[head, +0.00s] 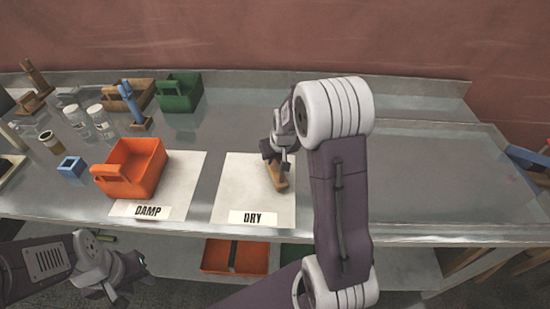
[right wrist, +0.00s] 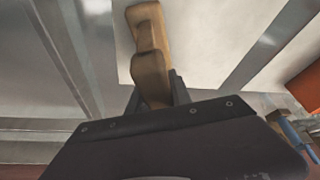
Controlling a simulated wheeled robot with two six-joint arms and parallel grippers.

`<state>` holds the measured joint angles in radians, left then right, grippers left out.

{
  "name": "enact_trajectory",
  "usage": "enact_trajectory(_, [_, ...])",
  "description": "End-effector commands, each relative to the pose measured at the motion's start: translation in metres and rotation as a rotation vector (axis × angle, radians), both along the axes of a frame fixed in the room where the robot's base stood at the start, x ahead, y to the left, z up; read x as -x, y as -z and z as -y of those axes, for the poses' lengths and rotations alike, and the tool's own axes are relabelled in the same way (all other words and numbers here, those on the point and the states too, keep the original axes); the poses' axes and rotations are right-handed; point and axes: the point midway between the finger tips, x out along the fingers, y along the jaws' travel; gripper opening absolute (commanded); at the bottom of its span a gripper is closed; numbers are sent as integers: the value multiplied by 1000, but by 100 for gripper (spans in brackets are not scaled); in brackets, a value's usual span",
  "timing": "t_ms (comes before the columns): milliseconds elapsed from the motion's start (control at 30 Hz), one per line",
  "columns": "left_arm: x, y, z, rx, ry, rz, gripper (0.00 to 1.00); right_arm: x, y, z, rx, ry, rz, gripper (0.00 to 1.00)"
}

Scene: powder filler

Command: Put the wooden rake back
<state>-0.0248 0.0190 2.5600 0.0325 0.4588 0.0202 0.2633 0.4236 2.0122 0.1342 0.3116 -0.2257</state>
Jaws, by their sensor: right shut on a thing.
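The wooden rake (head: 279,183) is tan and stands out below my right gripper (head: 272,153) over the white DRY mat (head: 229,200). My right gripper is shut on it. In the right wrist view the rake (right wrist: 150,50) sticks out from between the dark fingers (right wrist: 155,92), with the pale mat behind it. I cannot tell whether the rake touches the mat. Part of it is hidden by the gripper. My left gripper (head: 135,268) hangs low at the left, in front of the bench and away from the rake; its jaw opening is unclear.
An orange bin (head: 132,168) stands on the DAMP mat (head: 185,170). Brown and green bins (head: 180,92) stand behind. The bench right of my right arm is clear.

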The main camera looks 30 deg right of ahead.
Motion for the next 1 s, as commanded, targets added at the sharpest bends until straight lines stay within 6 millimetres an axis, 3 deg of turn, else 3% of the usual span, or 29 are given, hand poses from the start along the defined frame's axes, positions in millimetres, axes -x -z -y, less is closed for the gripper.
enact_trajectory(33, [0, 1, 0, 0, 0, 0, 36, 0, 2, 0, 0, 0, 0, 31])
enact_trajectory(100, [0, 1, 0, 0, 0, 0, 36, 0, 1, 0, 0, 0, -1, 47])
enact_trajectory(500, [0, -3, 0, 0, 0, 0, 36, 2, -8, 0, 0, 0, 1, 47])
enact_trajectory(1000, [0, -8, 0, 0, 0, 0, 36, 40, -102, -6, 0, 1, 2, 47])
